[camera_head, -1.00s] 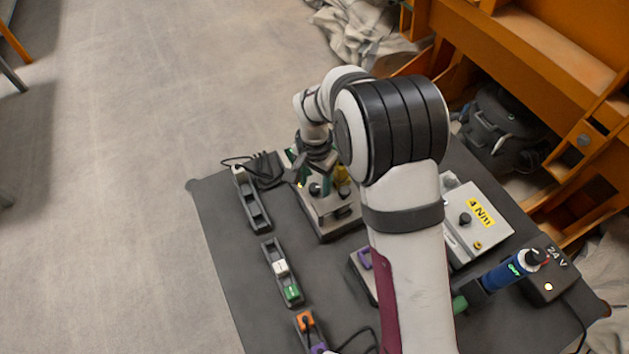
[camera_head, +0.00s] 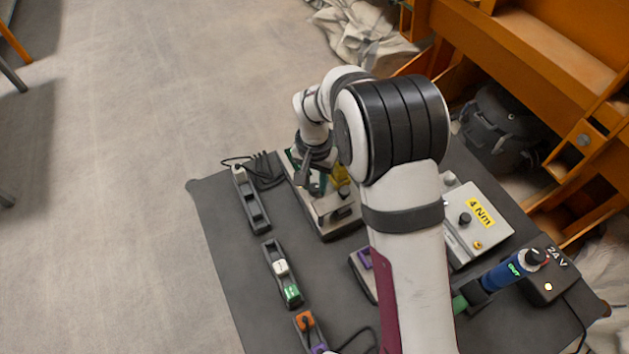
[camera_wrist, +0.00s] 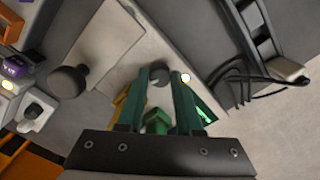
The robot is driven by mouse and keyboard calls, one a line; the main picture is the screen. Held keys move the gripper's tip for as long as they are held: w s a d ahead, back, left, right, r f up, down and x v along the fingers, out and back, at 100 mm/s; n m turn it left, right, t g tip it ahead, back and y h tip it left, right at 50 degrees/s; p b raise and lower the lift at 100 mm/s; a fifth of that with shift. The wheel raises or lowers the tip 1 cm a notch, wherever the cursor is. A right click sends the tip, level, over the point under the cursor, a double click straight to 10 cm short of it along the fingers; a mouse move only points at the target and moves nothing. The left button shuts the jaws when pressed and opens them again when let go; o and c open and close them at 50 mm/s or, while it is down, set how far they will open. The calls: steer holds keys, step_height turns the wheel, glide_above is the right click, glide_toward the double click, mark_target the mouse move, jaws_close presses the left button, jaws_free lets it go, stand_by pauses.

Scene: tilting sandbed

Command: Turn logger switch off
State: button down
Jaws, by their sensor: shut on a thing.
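A light-grey box (camera_head: 325,222) stands on the dark mat in the head view, below my gripper (camera_head: 315,186). In the wrist view my gripper (camera_wrist: 161,78) has its two teal fingers closed around a small dark knob (camera_wrist: 158,72) on the pale panel. The knob looks like the switch; no label on it is readable. A lit pale lamp (camera_wrist: 185,77) glows just right of the fingers. A green display (camera_wrist: 206,114) shows partly behind the right finger. A larger dark round knob (camera_wrist: 67,81) lies to the left. In the head view my arm and wrist hide part of the box.
Narrow dark holders (camera_head: 281,273) line the mat's left side. Cables (camera_head: 262,172) lie near the back-left edge. An orange frame (camera_head: 535,55) stands behind.

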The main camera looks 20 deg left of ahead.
mark_target(314, 187)
steer(key=n, duration=0.4)
steer(key=shift+n, duration=2.8)
steer(key=c, duration=0.6)
jaws_free()
step_height(314, 187, up, 16)
steer(key=shift+f, duration=0.1)
